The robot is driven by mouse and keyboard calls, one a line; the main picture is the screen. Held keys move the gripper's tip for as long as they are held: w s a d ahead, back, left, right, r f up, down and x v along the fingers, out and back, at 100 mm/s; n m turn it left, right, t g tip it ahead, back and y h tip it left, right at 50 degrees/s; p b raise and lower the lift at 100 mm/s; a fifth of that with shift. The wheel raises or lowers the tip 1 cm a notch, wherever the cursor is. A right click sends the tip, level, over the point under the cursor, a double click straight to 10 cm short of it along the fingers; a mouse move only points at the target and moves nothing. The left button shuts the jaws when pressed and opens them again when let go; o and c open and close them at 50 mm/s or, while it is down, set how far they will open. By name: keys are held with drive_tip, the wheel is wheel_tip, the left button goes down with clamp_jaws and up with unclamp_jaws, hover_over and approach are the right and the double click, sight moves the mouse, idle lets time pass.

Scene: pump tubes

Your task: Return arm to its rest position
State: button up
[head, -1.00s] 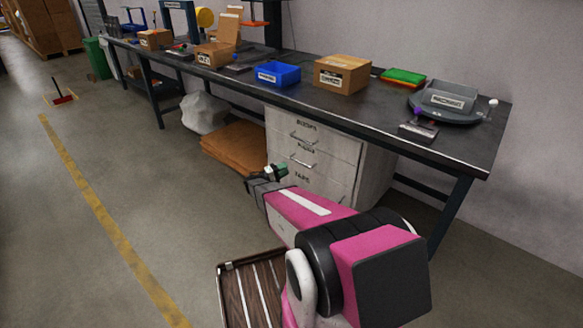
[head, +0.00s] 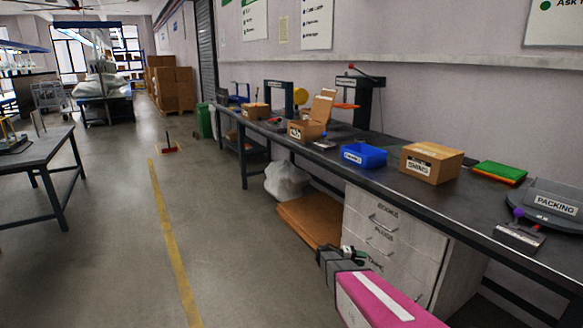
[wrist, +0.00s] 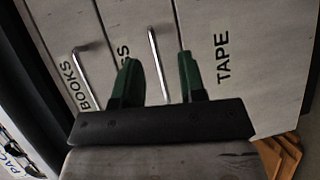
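My gripper (head: 352,256) is in front of the white drawer cabinet (head: 418,250) under the workbench, with my pink arm reaching in from the lower right. In the wrist view its two green fingers (wrist: 157,82) stand apart with nothing between them. Behind the fingers are the drawer fronts (wrist: 222,50), with labels reading BOOKS and TAPE and metal handles. The drawers look shut. I cannot tell the exact gap between the fingers and the cabinet.
The dark workbench (head: 470,215) runs along the wall, bearing a blue bin (head: 364,156), a cardboard box (head: 431,163) and a PACKING tray (head: 552,200). Flat cardboard (head: 308,222) and a white bag (head: 286,181) lie below. The floor at left is clear up to another table (head: 40,160).

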drive_tip(key=s+a+r+y, duration=0.5)
drive_tip(key=s+a+y, duration=0.2)
drive_tip(key=s, duration=0.4)
drive_tip(key=s+a+r+y, duration=0.6)
drive_tip(key=s+y, duration=0.3)
drive_tip(key=s, duration=0.2)
drive_tip(key=shift+s+a, duration=0.25)
drive_tip(key=shift+a, duration=0.5)
